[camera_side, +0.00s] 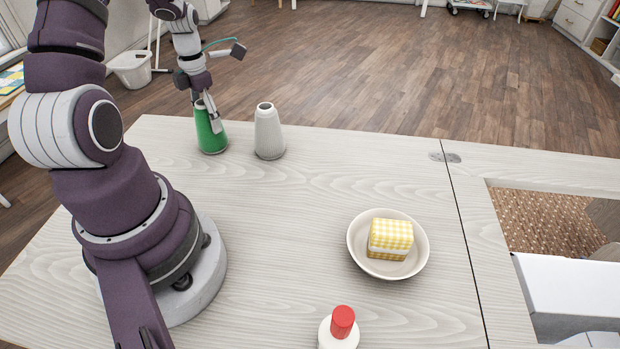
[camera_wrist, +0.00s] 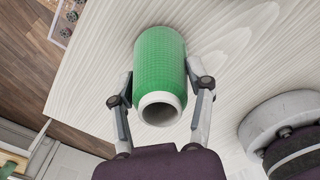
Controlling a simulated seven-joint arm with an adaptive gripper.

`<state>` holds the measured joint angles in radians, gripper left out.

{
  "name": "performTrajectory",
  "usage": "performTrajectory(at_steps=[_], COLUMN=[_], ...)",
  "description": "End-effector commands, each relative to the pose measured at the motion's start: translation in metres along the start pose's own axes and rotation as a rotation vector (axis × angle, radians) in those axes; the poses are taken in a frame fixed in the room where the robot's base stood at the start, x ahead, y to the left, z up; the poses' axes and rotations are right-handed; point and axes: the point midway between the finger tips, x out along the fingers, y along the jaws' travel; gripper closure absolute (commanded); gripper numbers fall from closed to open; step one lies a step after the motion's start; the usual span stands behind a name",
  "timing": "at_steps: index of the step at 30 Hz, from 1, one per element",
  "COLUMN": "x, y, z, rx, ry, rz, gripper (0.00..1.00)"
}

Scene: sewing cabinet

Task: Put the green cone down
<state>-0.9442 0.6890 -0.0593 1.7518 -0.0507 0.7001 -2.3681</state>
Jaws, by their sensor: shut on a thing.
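The green cone (camera_side: 210,130) is a thread cone near the table's far left edge. It is upright, at or very close to the table top; I cannot tell if its base touches. My gripper (camera_side: 206,112) is at its upper part from above. In the wrist view the green cone (camera_wrist: 160,62) sits between the two fingers, its pale open top end toward the camera. My gripper (camera_wrist: 162,98) is shut on it, a finger at each side.
A white cone (camera_side: 268,133) stands just right of the green one. A bowl (camera_side: 355,250) holding a yellow checked block (camera_side: 390,238) and a white bottle with a red cap (camera_side: 342,322) are nearer the front. The table (camera_side: 320,180) between is clear. An opening lies at the right.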

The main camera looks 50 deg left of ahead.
Motion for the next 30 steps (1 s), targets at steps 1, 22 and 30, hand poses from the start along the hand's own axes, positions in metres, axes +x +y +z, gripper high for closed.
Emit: performTrajectory(at_steps=[1,22,30], x=[0.002,-0.033,-0.101], y=[0.0,0.001,0.001], z=[0.0,0.001,0.001], rx=[0.0,-0.001,0.0], ry=[0.001,-0.006,-0.005], rz=[-0.001,0.006,0.005], gripper=[0.85,0.21,0.21])
